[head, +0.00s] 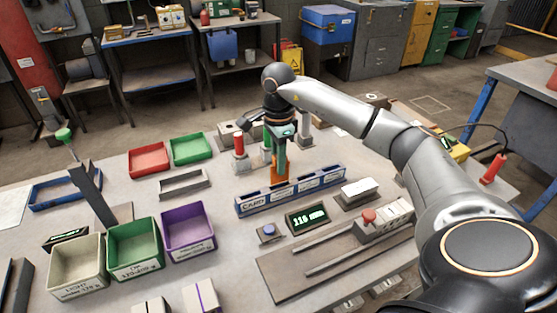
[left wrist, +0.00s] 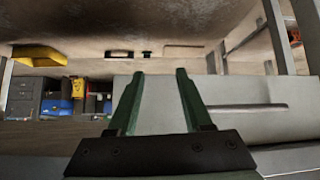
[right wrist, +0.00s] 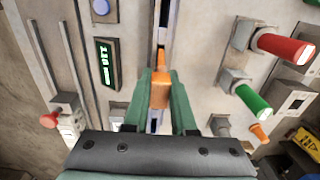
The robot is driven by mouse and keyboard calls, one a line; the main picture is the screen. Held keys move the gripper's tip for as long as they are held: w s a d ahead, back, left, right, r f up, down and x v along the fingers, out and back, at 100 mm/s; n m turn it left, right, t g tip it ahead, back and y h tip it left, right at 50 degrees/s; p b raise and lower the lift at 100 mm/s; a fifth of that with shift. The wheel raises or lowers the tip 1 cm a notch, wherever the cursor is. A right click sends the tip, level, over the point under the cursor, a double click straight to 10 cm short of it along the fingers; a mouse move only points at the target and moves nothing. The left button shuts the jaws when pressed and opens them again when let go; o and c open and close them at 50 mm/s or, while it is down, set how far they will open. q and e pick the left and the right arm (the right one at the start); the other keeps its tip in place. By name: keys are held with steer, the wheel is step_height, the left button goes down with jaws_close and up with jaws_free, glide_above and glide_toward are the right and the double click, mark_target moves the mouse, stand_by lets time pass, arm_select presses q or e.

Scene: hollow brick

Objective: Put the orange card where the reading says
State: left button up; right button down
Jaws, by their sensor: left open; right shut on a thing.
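My right gripper (head: 281,155) is shut on the orange card (head: 280,172), upright at the long blue rack (head: 245,208) labelled CARD. The card's lower end meets the rack; whether it sits in a slot I cannot tell. The right wrist view shows the orange card (right wrist: 160,90) between the green fingers (right wrist: 160,100), above the rack's slots. A dark display (head: 307,217) shows green digits, seemingly 116 or 118 mm. My left gripper (left wrist: 155,90) is open and empty in the left wrist view, away from the card.
A white-grey bin (head: 78,268) marked LIGHT, a green bin (head: 135,247) and a purple bin (head: 188,232) stand at the front left. Red (head: 149,160) and green trays (head: 191,149) lie behind. A blue button (head: 269,231) sits beside the display. Red and green cylinders stand near my right gripper.

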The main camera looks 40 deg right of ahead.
mark_target(278, 182)
steer(key=shift+f+b, duration=1.5)
steer(key=shift+f, duration=0.9)
stand_by(0.5)
steer(key=c, duration=0.7)
jaws_free()
steer(key=shift+o, duration=0.2)
step_height(278, 182, up, 13)
steer(key=shift+f, duration=0.2)
steer(key=shift+f, duration=0.1)
